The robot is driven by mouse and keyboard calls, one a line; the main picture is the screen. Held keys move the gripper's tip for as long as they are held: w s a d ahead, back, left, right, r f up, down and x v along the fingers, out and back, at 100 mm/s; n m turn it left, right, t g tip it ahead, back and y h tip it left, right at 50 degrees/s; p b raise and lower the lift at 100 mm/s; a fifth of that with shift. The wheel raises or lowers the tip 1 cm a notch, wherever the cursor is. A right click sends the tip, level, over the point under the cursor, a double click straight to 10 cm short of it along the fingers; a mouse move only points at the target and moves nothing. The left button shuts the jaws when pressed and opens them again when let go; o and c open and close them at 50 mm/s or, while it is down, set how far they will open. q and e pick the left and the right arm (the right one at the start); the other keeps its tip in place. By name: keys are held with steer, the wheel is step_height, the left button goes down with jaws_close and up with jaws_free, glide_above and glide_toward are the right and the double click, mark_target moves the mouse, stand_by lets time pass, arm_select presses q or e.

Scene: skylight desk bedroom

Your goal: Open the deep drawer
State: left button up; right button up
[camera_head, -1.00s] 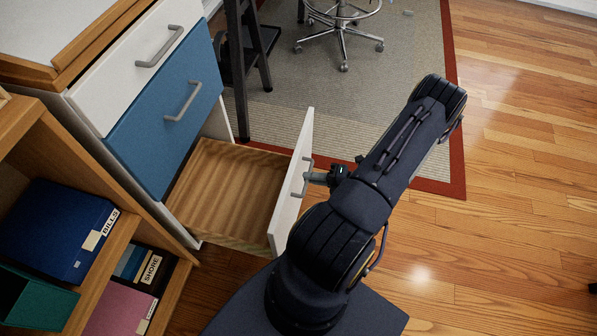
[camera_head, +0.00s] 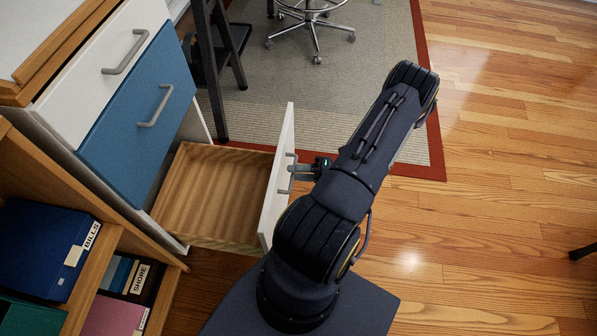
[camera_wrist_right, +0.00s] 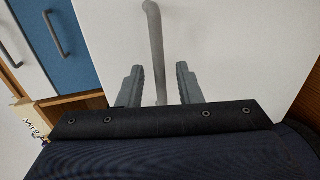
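The deep drawer (camera_head: 215,195) is the bottom one of the cabinet. It is pulled well out, and its empty-looking wooden inside shows. Its white front (camera_head: 279,180) stands upright and bears a grey bar handle (camera_head: 291,173). My right gripper (camera_head: 300,171) is at this handle. In the right wrist view, the two fingers (camera_wrist_right: 160,85) are apart, one on each side of the handle (camera_wrist_right: 155,45), with clear gaps between. The white front fills the middle behind them. My left gripper is not in view.
Above are a shut blue drawer (camera_head: 140,125) and a shut white drawer (camera_head: 105,72). A wooden shelf with a blue binder (camera_head: 40,245) stands at the lower left. A wheeled chair (camera_head: 312,25) stands on the rug (camera_head: 290,95). The wooden floor (camera_head: 490,190) at the right is mostly free.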

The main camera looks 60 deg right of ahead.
steer(key=p+v, duration=0.1)
steer(key=v, duration=0.6)
steer(key=shift+s+d, duration=0.2)
steer(key=shift+s, duration=0.15)
steer(key=shift+s, duration=0.1)
